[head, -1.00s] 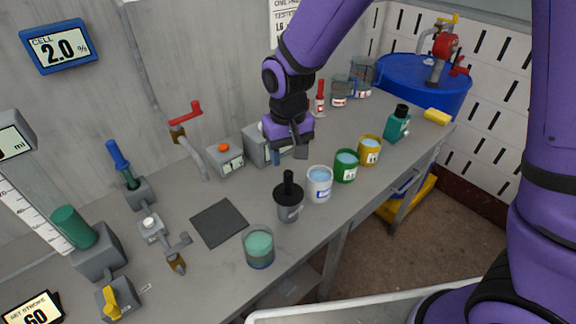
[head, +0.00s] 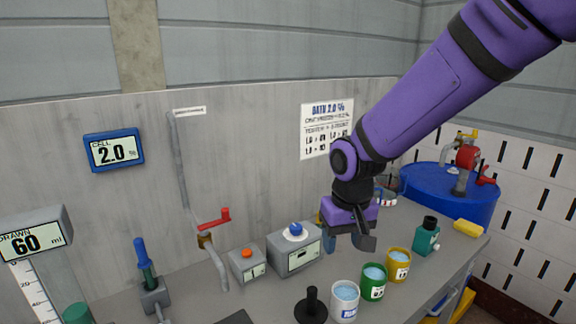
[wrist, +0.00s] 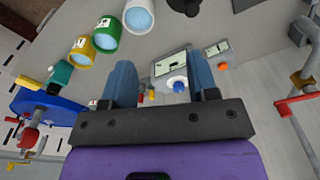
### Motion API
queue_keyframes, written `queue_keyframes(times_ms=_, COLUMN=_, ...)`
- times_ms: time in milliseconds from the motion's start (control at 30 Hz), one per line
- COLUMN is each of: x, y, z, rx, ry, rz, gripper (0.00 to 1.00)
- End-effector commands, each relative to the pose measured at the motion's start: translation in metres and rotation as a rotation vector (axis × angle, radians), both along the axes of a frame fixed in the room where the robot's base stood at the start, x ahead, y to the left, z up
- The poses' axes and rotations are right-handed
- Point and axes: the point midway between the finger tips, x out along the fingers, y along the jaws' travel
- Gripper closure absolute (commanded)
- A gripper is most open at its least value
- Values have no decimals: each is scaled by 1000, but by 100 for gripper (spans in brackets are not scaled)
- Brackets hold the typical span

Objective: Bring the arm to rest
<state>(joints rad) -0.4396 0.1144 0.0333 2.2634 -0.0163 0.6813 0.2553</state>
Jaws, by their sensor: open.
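My gripper (head: 345,238) hangs from my purple arm above the grey bench, pointing down. In the head view it is in front of the right side of a grey box with a blue knob (head: 295,232). In the wrist view the two blue fingers of my gripper (wrist: 163,80) stand well apart with nothing between them. The box with the blue knob (wrist: 177,84) shows beyond the fingers.
White (head: 344,300), green (head: 373,283) and yellow (head: 398,265) cups of liquid stand along the bench front. A teal bottle (head: 427,238) and a blue drum (head: 450,195) are to the right. A red-handled tap (head: 213,222) is left. The air above the bench is clear.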

Motion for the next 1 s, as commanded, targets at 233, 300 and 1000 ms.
queue_keyframes(times_ms=233, x=-27, y=-64, z=66, rx=29, ry=-98, rz=-64, gripper=46)
queue_keyframes(times_ms=300, x=-37, y=-81, z=80, rx=35, ry=-124, rz=-80, gripper=46)
queue_keyframes(times_ms=1000, x=-170, y=-187, z=153, rx=36, ry=-364, rz=-224, gripper=46)
